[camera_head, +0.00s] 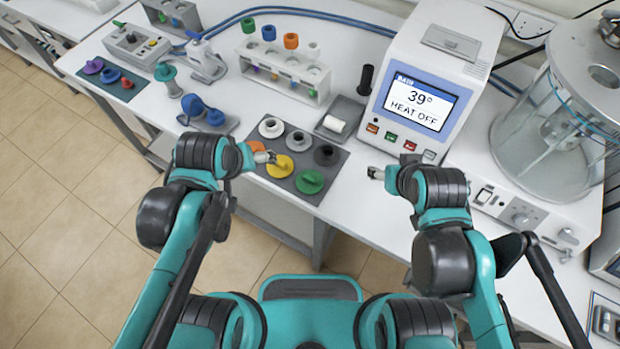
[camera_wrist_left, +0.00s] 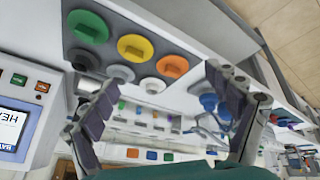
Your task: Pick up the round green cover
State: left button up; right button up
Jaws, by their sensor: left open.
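The round green cover (camera_head: 310,181) lies on the dark grey mat (camera_head: 292,201) at its front right corner, and it also shows at the upper left of the left wrist view (camera_wrist_left: 88,27). My left gripper (camera_head: 266,157) is open and empty, near the orange and yellow covers and to the left of the green one. In the left wrist view its two fingers (camera_wrist_left: 165,107) are spread wide with nothing between them. My right gripper (camera_head: 376,173) is above the table to the right of the mat; its fingers are too small to judge.
A yellow cover (camera_head: 280,166), an orange cover (camera_head: 257,146) and white, grey and black covers share the mat. Behind are a white rack (camera_head: 284,74) and a heating device (camera_head: 432,87) reading 39°. A glass vessel (camera_head: 556,130) stands at right.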

pick_arm(q)
jog(key=w+d+n+g+p, duration=0.1)
jog(key=w+d+n+g, duration=0.1)
jog(key=d+n, duration=0.25)
jog(key=n+g+p, duration=0.2)
jog(key=n+g, duration=0.1)
jog(key=n, duration=0.1)
send_over(310, 177)
jog(key=a, duration=0.2)
notch_tip(310, 177, down, 3)
jog(key=shift+w+d+r+y, duration=0.1)
jog(key=shift+d+y, duration=0.05)
jog(key=shift+y, duration=0.15)
jog(key=shift+d+f+n, duration=0.2)
jog(key=shift+f+n, duration=0.05)
jog(key=shift+f, duration=0.05)
jog(key=f+b, duration=0.1)
jog(key=f, duration=0.1)
jog(key=d+f+b, duration=0.1)
jog(key=f, duration=0.2)
jog(key=f+b, duration=0.1)
jog(key=f, duration=0.1)
jog(key=shift+d+f, duration=0.15)
jog(key=shift+f, duration=0.25)
jog(key=c, duration=1.2)
